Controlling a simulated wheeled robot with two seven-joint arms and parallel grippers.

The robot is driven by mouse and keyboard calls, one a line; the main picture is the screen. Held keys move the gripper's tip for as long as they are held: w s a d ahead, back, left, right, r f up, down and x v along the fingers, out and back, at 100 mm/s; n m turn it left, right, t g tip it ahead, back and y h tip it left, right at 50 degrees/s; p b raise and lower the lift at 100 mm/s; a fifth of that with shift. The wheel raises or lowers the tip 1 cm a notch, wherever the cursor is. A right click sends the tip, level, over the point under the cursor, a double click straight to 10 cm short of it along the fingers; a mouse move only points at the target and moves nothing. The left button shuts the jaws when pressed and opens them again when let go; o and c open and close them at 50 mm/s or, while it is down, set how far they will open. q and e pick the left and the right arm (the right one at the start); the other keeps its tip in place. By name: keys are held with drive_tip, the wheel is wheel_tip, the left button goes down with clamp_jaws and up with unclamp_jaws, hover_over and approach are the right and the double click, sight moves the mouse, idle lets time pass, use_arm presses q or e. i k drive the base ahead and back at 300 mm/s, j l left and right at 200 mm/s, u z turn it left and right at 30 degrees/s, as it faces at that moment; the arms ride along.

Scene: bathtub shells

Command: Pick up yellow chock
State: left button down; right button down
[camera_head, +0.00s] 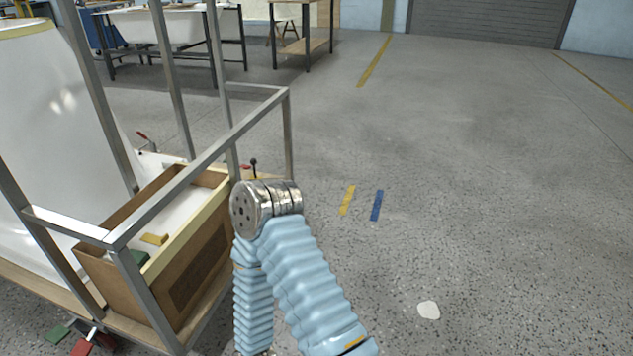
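A small yellow chock (154,239) lies inside an open wooden box (205,262), near its front end, on a pale surface. The box stands on a cart with a metal frame at the left. A green piece (138,257) lies in the box close to the yellow chock, partly hidden by the frame. One of my arms, with a light blue sleeve and a silver joint, rises to the right of the box. Neither of my grippers shows, so I cannot see what they hold.
Grey metal frame bars (200,162) cross above and in front of the box. A large white shell (60,120) stands on the cart's left. A green block (57,332) and a red block (82,347) are low at left. Open floor (480,190) lies to the right.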

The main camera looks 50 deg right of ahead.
sight(253, 161)
drive_tip(key=z, duration=1.2)
drive_tip(key=i+l+u, duration=0.15)
drive_tip(key=u, duration=0.2)
drive_tip(key=i+l+u, duration=0.15)
drive_tip(key=l+u, duration=0.2)
drive_tip(key=i+l+u, duration=0.1)
drive_tip(key=u, duration=0.2)
drive_tip(key=i+l+u, duration=0.1)
drive_tip(key=l, duration=0.5)
drive_tip(key=i+l+u, duration=0.1)
drive_tip(key=l, duration=0.5)
drive_tip(key=i+l+u, duration=0.1)
drive_tip(key=l, duration=0.5)
drive_tip(key=i+l+u, duration=0.1)
drive_tip(key=l, duration=0.5)
drive_tip(key=i+l, duration=0.15)
drive_tip(key=l, duration=0.45)
drive_tip(key=i+l, duration=0.15)
drive_tip(key=l, duration=0.15)
drive_tip(key=i+l, duration=0.15)
drive_tip(key=l, duration=0.2)
drive_tip(key=i+l, duration=0.15)
drive_tip(key=l, duration=0.15)
drive_tip(key=i+l, duration=0.15)
drive_tip(key=l, duration=0.2)
drive_tip(key=i+l, duration=0.15)
drive_tip(key=l, duration=0.15)
drive_tip(key=u, duration=0.05)
